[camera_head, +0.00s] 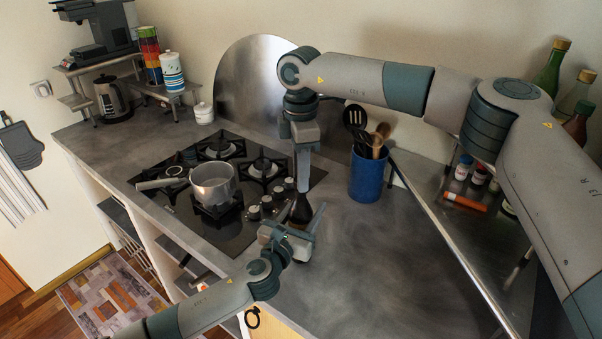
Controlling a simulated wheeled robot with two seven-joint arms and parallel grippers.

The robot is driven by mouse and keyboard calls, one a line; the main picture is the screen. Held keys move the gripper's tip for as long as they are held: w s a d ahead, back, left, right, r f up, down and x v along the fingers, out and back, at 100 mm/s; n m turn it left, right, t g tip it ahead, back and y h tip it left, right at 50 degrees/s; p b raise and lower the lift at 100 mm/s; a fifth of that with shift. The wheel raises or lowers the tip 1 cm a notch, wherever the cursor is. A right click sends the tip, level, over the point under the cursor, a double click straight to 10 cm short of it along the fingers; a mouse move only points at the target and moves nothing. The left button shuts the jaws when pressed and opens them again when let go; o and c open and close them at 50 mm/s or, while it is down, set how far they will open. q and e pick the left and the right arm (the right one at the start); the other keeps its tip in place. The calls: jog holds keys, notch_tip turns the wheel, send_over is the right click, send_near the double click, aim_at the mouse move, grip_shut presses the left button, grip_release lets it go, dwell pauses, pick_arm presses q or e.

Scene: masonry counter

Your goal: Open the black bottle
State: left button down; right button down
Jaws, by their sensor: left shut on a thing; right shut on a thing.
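The black bottle (301,210) stands upright over the counter, just right of the hob; only a dark part of its body shows. My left gripper (297,226) comes in low from the front left and is shut on the bottle's body. Its fingers hide the bottle's lower part, so I cannot tell whether its base touches the counter. My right gripper (303,188) points straight down from above and is shut on the bottle's top. Its fingers hide the cap and neck, so I cannot tell whether the cap is loose.
A saucepan (213,184) sits on the black hob (240,240) to the left. A blue utensil pot (367,176) stands close behind on the right. A metal shelf (450,245) with jars is further right. The front right counter (400,290) is clear.

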jog(key=n, duration=1.2)
jog(key=shift+n, duration=0.4)
jog(key=n, duration=0.4)
jog(key=shift+n, duration=0.3)
jog(key=n, duration=0.4)
jog(key=shift+r, duration=0.1)
jog(key=n, duration=0.4)
jog(key=shift+n, duration=0.4)
jog(key=n, duration=1.7)
jog(key=shift+n, duration=0.4)
jog(key=n, duration=0.9)
jog(key=shift+n, duration=0.4)
